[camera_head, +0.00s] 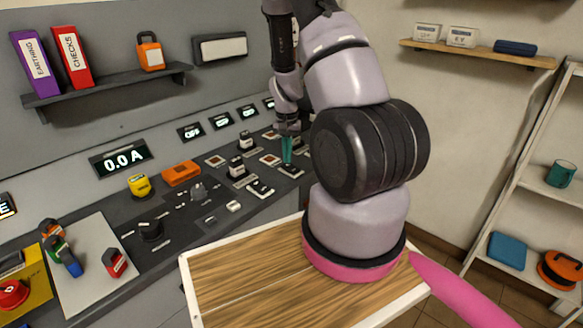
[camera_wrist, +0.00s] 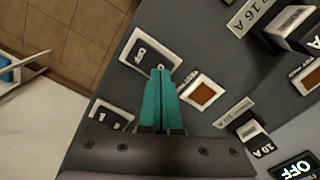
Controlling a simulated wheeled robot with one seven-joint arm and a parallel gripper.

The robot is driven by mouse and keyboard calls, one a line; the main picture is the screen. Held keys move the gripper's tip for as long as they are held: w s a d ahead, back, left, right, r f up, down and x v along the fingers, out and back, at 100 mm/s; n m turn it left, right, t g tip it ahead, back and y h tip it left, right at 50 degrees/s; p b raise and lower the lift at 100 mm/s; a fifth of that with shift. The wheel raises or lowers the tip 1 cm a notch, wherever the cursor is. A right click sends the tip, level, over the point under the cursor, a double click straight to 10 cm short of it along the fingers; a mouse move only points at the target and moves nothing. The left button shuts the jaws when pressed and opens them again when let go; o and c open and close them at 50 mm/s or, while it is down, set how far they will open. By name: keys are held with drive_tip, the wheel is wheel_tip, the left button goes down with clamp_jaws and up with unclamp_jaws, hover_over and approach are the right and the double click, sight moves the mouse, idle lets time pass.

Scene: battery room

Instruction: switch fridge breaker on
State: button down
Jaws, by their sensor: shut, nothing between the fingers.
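My gripper (camera_head: 287,152) points down over the far right part of the dark console (camera_head: 205,205). Its teal fingers are together and empty; they also show in the wrist view (camera_wrist: 160,90). The fingertips are at the lower edge of a white-framed plate (camera_wrist: 140,48); I cannot tell whether they touch it. A breaker marked 10 A (camera_wrist: 256,137) and one by a 16 A label (camera_wrist: 290,32) stand to the right in the wrist view. Black and white breakers (camera_head: 237,168) also show in the head view. No fridge label is readable.
A framed orange-brown square (camera_wrist: 202,92) lies just right of the fingers. A small display reads OFF (camera_wrist: 294,170). An orange block (camera_head: 181,173), a yellow knob (camera_head: 139,185) and a 0.0 A meter (camera_head: 121,158) are further left. A shelf rack (camera_head: 520,190) stands at right.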

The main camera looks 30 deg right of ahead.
drive_tip(key=shift+f, duration=0.55)
drive_tip(key=shift+r, duration=3.55)
drive_tip(key=shift+r, duration=0.1)
